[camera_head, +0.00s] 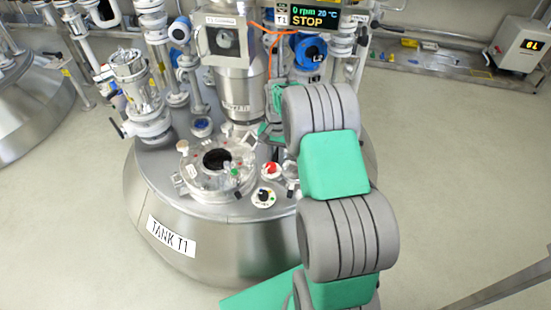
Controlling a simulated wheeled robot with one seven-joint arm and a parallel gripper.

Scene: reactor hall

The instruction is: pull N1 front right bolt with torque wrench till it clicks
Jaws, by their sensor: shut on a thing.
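My arm rises from the bottom right and bends over tank T1 (212,262); its end with my gripper is hidden behind the arm's grey and green links. Small green parts of my wrist show beside the mixer column, but I cannot make out any fingers. The torque wrench cannot be made out.
The steel mixer column (240,98) and a display (305,17) reading 0 rpm, 20 °C, STOP stand at the lid's back. A sight-glass-like fitting (133,77) and pipes crowd the left. Floor right of my arm is clear.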

